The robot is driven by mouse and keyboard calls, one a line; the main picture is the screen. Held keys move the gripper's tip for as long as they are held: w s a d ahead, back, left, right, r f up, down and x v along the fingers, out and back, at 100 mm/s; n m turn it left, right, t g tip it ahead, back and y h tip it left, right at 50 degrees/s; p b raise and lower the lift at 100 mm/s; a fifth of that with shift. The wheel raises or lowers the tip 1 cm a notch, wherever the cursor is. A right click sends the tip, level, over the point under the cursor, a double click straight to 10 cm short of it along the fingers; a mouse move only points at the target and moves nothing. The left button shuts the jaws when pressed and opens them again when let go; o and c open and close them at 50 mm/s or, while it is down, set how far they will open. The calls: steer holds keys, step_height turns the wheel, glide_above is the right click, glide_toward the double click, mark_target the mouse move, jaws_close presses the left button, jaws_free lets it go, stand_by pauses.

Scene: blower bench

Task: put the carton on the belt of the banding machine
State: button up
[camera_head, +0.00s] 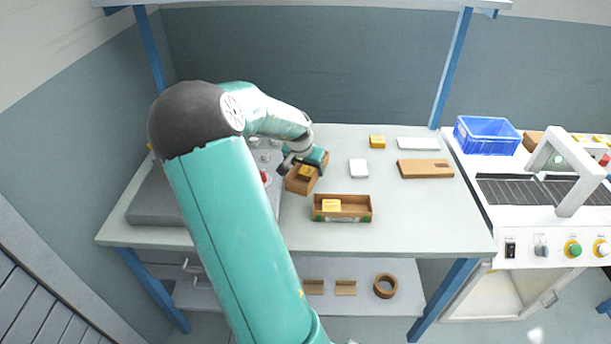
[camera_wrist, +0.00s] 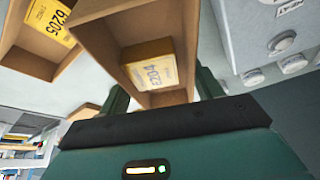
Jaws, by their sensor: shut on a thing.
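An open brown carton (camera_head: 298,187) is by my gripper (camera_head: 304,166) on the left half of the bench, beside the grey machine. In the wrist view the same carton (camera_wrist: 95,45) lies between my two green fingers, with a yellow box marked 6204 (camera_wrist: 150,65) inside it. My gripper is shut on this carton; whether it is clear of the bench top is hard to tell. The banding machine (camera_head: 571,165) stands at the far right, a white arch over its dark belt (camera_head: 520,191). The part of the belt that shows is bare.
A second open carton (camera_head: 355,216) with a yellow box marked 6205 (camera_wrist: 50,20) sits close by. A flat brown carton (camera_head: 426,169), white packs (camera_head: 418,144) and a small yellow box (camera_head: 377,142) lie farther right. A blue crate (camera_head: 487,136) stands behind the belt. The bench's front right is clear.

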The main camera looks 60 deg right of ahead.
steer(key=shift+w+d+f, duration=0.35)
steer(key=shift+d+f, duration=0.05)
steer(key=shift+f, duration=0.2)
steer(key=shift+w+d+f, duration=0.35)
steer(key=shift+f, duration=0.25)
steer(key=shift+w+f, duration=0.15)
steer(key=shift+f, duration=1.5)
steer(key=shift+f, duration=0.1)
steer(key=o, duration=1.1)
